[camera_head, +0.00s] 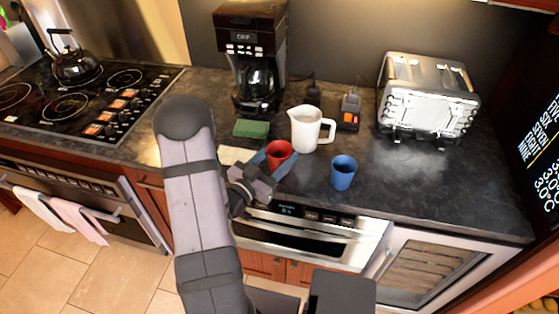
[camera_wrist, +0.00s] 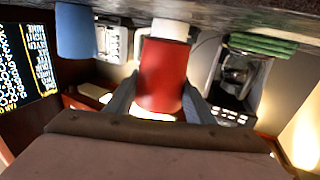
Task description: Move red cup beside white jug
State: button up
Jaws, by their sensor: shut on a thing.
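The red cup (camera_head: 279,154) is upright at the front part of the counter in the head view. The white jug (camera_head: 305,129) stands just behind it and to its right, with its handle to the right. My gripper (camera_head: 276,164) is shut on the red cup, with a finger on either side. In the wrist view the red cup (camera_wrist: 162,75) fills the middle between my fingers (camera_wrist: 160,104). A bit of the white jug (camera_wrist: 170,29) shows behind the cup there. I cannot tell whether the cup touches the counter.
A blue cup (camera_head: 343,173) stands to the right, near the counter's front edge. A green sponge (camera_head: 251,128) lies left of the jug, before the coffee maker (camera_head: 253,60). A toaster (camera_head: 428,96) stands at the back right.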

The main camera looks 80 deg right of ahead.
aim_at(274, 168)
jog(key=shift+f, duration=1.35)
jog(key=shift+f, duration=0.2)
jog(key=o, duration=1)
jog(key=shift+o, duration=0.2)
jog(key=shift+r, duration=0.15)
jog(key=shift+r, duration=0.15)
jog(key=b+v, duration=0.3)
jog(key=v, duration=0.9)
